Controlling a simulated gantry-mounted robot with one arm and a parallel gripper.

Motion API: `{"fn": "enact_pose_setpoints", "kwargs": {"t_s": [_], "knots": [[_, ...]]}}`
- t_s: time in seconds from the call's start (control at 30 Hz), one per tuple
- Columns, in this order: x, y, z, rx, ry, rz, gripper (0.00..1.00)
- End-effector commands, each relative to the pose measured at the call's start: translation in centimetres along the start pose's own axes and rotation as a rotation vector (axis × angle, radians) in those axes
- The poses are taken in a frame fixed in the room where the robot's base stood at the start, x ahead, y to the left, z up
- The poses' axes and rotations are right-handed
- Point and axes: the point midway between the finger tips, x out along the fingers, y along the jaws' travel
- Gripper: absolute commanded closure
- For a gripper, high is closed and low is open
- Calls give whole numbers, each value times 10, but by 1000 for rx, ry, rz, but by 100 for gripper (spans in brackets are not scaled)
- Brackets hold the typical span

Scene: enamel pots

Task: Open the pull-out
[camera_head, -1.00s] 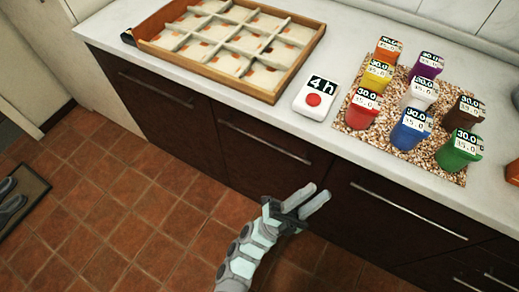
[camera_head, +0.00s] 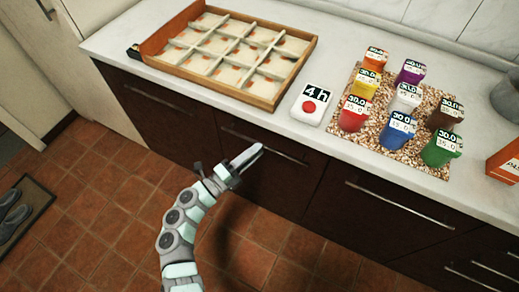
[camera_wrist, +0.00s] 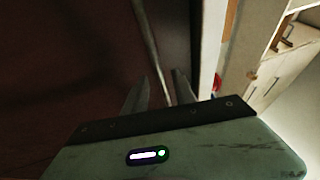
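The pull-out is a dark brown front (camera_head: 285,190) under the white counter, flush with its neighbours. Its thin metal handle (camera_head: 285,154) runs along the upper part. My gripper (camera_head: 257,149) is at the left part of this handle, its fingers pointing up and right at it. In the wrist view the fingers (camera_wrist: 160,92) are apart, and the handle bar (camera_wrist: 150,45) runs between them in the picture. Nothing is seen clamped. The fingers cover part of the handle in the head view, and whether they touch it I cannot tell.
Other dark fronts with handles (camera_head: 400,205) flank it. On the counter stand a wooden compartment tray (camera_head: 262,102), a white timer with a red button (camera_head: 312,104) and several coloured pots on a speckled mat (camera_head: 378,148).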

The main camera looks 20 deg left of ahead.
Motion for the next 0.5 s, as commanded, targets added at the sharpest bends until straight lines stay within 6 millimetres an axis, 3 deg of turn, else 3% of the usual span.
{"fn": "enact_pose_setpoints", "kwargs": {"t_s": [0.2,0.5], "knots": [[19,1,-1,-1,1,-1,68],[21,0,-1,-2,0,0,68]]}}
